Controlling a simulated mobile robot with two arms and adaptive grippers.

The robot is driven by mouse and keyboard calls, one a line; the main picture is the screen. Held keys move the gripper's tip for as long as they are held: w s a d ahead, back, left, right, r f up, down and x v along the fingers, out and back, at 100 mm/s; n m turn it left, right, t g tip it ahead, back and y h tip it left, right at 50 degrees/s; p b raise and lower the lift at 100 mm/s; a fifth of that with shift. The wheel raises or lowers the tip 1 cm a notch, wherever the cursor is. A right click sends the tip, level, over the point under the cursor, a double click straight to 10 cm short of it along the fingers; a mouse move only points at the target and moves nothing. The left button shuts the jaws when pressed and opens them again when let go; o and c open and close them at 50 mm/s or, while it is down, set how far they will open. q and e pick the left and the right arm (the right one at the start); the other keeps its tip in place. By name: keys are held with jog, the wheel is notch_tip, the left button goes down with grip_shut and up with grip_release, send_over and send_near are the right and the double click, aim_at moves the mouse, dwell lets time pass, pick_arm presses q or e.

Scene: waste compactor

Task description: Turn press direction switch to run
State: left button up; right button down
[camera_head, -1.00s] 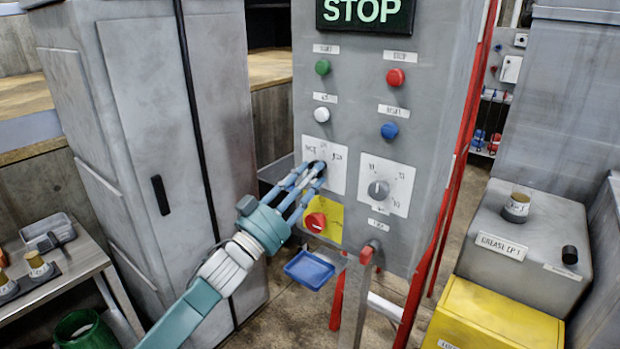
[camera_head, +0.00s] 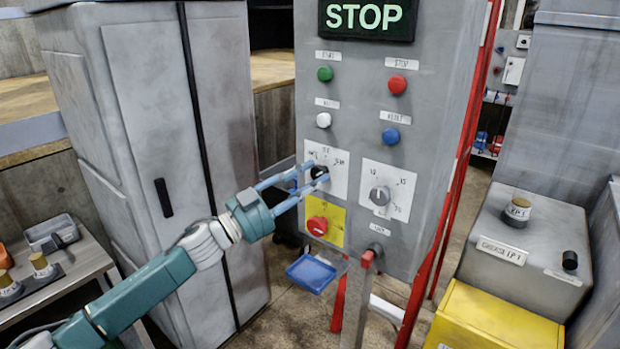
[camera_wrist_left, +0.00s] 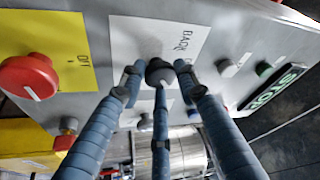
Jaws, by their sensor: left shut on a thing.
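The press direction switch is a small dark knob (camera_wrist_left: 158,72) on a white label plate (camera_head: 338,164) on the grey control panel. In the left wrist view one label on the plate reads BACK; the rest of the lettering is partly hidden. My left gripper (camera_head: 317,172) has its blue fingers around the knob. In the left wrist view the fingertips (camera_wrist_left: 158,80) are on both sides of the knob, with a third finger below it. The fingers cover most of the knob in the head view, so its pointing direction is unclear. My right gripper is not in view.
A red emergency button (camera_head: 317,226) on a yellow plate sits just below the switch. A second grey selector (camera_head: 380,195) is to its right. Green, red, white and blue buttons are above. A lit STOP display (camera_head: 366,17) tops the panel. A blue tray (camera_head: 311,273) is below.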

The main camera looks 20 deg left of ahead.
pick_arm(q)
jog(key=shift+f+g, duration=0.3)
jog(key=shift+f, duration=0.05)
jog(key=o, duration=1.1)
jog(key=shift+o, duration=0.2)
jog(key=shift+r, duration=0.1)
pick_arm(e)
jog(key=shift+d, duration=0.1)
pick_arm(q)
jog(key=shift+a, duration=0.1)
jog(key=v, duration=1.2)
